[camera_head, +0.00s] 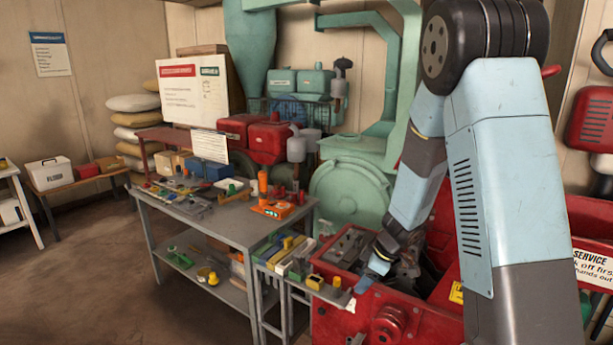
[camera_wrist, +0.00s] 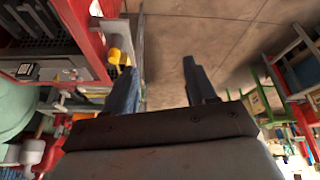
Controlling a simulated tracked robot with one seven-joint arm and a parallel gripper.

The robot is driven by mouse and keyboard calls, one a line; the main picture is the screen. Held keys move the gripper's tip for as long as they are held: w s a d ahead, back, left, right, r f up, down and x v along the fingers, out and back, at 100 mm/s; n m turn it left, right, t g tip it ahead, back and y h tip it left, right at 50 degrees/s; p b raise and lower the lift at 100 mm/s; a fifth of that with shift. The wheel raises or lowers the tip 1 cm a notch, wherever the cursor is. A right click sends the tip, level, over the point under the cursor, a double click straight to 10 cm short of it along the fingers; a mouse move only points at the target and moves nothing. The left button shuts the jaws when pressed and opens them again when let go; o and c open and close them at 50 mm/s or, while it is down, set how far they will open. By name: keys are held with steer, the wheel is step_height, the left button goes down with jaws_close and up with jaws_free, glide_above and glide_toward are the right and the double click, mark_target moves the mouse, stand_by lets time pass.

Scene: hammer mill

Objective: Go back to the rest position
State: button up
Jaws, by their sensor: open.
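My gripper (camera_head: 368,278) hangs at the left edge of the open red mill housing (camera_head: 340,322) in the head view, its blue fingers pointing down and to the left. In the wrist view my gripper (camera_wrist: 160,68) shows two dark blue fingers spread apart, with bare floor seen between them and nothing held. The left finger appears close to a yellow part (camera_wrist: 119,56) beside the red housing; I cannot tell whether they touch. My arm is bent, with its elbow high at the right of the head view.
A grey workbench (camera_head: 228,225) with tools stands left of the housing. A small side shelf (camera_head: 300,275) with coloured blocks lies close to my gripper. The green mill drum (camera_head: 350,195) is behind. A red wall-mounted box (camera_head: 592,120) is at right. Open floor (camera_head: 110,270) lies at left.

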steer(key=w+d+r+m+t+h, duration=0.1)
steer(key=w+d+r+m+t, duration=0.15)
steer(key=r, duration=0.35)
steer(key=w+d+r+m+t+h, duration=0.1)
steer(key=w+r+t, duration=0.15)
steer(key=r, duration=0.35)
steer(key=s+d+r+m+t+h, duration=0.1)
steer(key=s+d+r+m+h, duration=0.15)
steer(key=s+d+r, duration=0.35)
steer(key=s+d+r+m+t+h, duration=0.1)
steer(key=s+d+r+m+h, duration=0.2)
steer(key=r, duration=0.6)
steer(key=s+a+r+m+g+y, duration=0.1)
steer(key=s+a+m, duration=0.1)
steer(key=s, duration=0.9)
steer(key=s+a+r+m+g+y, duration=0.1)
steer(key=s+a+m+g+y, duration=0.1)
steer(key=s, duration=0.9)
steer(key=shift+a+r+m, duration=0.4)
steer(key=shift+a+m, duration=0.1)
steer(key=shift+a, duration=0.15)
